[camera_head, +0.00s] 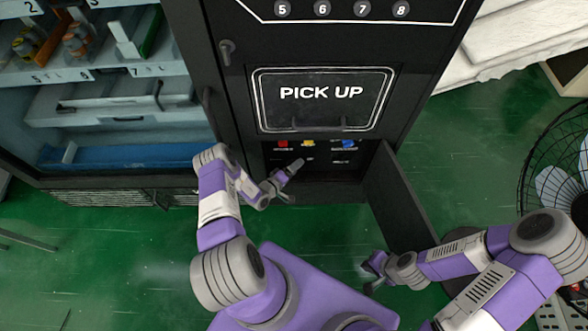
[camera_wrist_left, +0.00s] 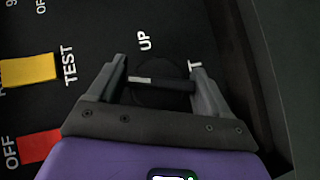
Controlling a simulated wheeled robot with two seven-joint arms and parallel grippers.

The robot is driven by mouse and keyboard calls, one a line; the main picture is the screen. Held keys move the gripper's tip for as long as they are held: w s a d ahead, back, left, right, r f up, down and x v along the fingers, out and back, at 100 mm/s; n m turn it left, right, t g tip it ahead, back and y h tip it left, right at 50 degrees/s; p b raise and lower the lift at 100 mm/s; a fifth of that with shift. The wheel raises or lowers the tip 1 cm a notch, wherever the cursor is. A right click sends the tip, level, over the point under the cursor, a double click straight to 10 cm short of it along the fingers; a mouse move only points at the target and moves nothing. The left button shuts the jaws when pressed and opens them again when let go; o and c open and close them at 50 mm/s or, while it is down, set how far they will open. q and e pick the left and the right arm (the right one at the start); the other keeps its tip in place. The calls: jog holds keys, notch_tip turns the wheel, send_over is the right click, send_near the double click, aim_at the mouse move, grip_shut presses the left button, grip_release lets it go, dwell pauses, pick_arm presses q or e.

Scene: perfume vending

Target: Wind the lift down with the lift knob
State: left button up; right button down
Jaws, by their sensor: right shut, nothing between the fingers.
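The lift knob (camera_wrist_left: 160,84) is a dark bar with a white mark at its left end in the left wrist view. The bar lies nearly level in the picture, below the word UP. My left gripper (camera_wrist_left: 163,86) has one finger at each end of the bar and appears shut on it. In the head view my left gripper (camera_head: 288,180) reaches into the open compartment under the PICK UP flap. The knob cannot be made out there. My right gripper (camera_head: 372,268) is shut and empty, low beside the open door.
In the left wrist view, a yellow switch (camera_wrist_left: 28,70) by TEST and a red switch (camera_wrist_left: 38,146) by OFF sit left of the gripper. The compartment door (camera_head: 400,200) hangs open on the right. A wire fan (camera_head: 555,170) stands at far right. Green floor is clear in front.

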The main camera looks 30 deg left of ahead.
pick_arm(q)
jog(key=shift+c, duration=1.1)
jog(key=shift+n+t, duration=0.4)
jog(key=shift+n+t+h, duration=0.4)
jog(key=shift+n+t, duration=0.1)
jog(key=shift+t, duration=0.2)
jog(key=o, duration=1)
jog(key=p+v, duration=0.2)
jog(key=v, duration=0.5)
jog(key=shift+s+r+p, duration=0.1)
jog(key=shift+s+p, duration=0.2)
